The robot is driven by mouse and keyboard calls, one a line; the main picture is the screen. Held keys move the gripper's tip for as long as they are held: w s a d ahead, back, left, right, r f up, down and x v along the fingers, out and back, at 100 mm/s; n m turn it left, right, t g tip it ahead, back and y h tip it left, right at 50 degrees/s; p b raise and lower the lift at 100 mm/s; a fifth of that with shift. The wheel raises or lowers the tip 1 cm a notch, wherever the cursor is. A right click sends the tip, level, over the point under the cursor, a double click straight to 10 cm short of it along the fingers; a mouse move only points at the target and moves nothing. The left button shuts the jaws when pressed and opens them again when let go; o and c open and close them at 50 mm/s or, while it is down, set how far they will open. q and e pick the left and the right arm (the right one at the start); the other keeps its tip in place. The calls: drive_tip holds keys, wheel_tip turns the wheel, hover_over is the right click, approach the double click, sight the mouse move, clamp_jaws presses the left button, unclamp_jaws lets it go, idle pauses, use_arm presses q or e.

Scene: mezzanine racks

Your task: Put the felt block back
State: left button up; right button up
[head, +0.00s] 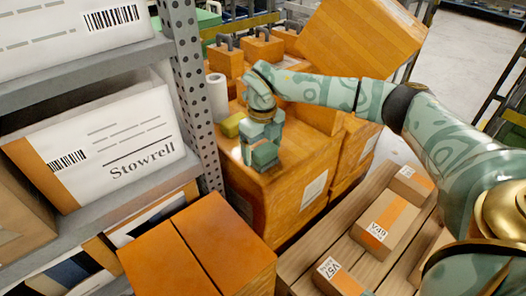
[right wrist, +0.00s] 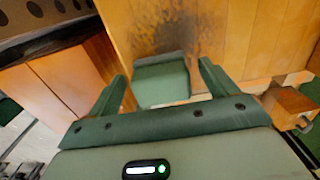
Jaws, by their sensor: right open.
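A green block (right wrist: 162,84), which looks like the felt block, stands on the orange box top in the right wrist view. It lies between and just ahead of my right gripper's fingers (right wrist: 163,88), with a gap on each side. My right gripper (head: 262,143) is open and points down over the box top in the head view. The block (head: 264,157) shows there at the fingertips, partly hidden by the gripper. My left gripper is in neither view.
A white roll (head: 217,98) and a yellow-green block (head: 232,125) stand close left of my gripper. A perforated rack post (head: 192,85) rises farther left. Orange boxes with handles (head: 262,48) stand behind. Cartons (head: 386,222) lie on a wooden pallet at lower right.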

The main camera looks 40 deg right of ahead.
sight(262, 147)
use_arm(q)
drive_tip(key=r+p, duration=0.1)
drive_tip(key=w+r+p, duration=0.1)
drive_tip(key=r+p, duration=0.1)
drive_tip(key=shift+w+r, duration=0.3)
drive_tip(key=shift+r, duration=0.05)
use_arm(e)
wheel_tip(262, 147, up, 10)
drive_tip(key=shift+r, duration=0.25)
